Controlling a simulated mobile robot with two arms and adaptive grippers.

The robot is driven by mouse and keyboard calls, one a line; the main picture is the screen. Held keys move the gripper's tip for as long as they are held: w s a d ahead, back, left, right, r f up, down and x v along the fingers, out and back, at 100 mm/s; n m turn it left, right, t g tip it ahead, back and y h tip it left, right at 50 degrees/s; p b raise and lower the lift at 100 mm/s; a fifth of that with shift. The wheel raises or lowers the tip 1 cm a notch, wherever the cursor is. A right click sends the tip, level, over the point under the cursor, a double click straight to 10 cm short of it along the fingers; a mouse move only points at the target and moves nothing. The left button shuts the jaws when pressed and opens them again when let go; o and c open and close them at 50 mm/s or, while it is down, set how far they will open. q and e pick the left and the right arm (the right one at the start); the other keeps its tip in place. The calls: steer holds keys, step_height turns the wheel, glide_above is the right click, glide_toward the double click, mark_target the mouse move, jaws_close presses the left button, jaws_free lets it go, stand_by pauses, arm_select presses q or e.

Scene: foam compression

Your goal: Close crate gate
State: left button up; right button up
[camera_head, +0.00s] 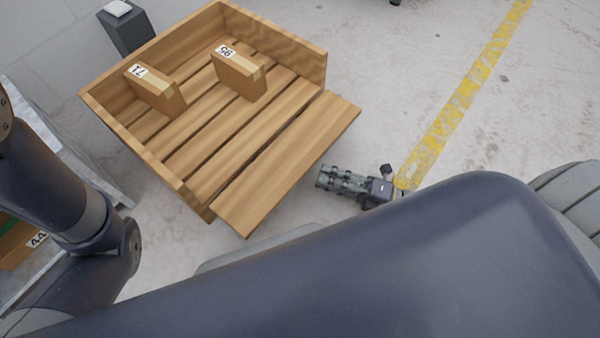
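The wooden crate (95,103) stands on the floor at the upper left, with slatted floor and raised walls on three sides. Its gate (290,165) is a plank panel on the near right side, folded down and outward, so that side is open. My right gripper (325,178) is just off the gate's outer edge, to its right, with its fingers pointing left toward the panel. A small gap of floor shows between them. I cannot tell whether its fingers are open or shut; nothing shows in them. My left arm enters at the left, but its gripper is not in view.
Two cardboard boxes, labelled 71 (165,95) and 95 (240,77), stand inside the crate. A grey post (127,35) stands behind it. Another labelled box (18,248) is at the left edge. Open floor with a yellow line (460,95) lies to the right.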

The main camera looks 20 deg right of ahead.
mark_target(301, 169)
steer(key=b+x, duration=0.2)
steer(key=x, duration=0.4)
steer(key=shift+w+a+b, duration=0.2)
steer(key=shift+a+b, duration=0.1)
steer(key=shift+b, duration=0.05)
steer(key=shift+w+a+r, duration=0.15)
steer(key=shift+w+a, duration=0.05)
steer(key=shift+a, duration=0.05)
jaws_close()
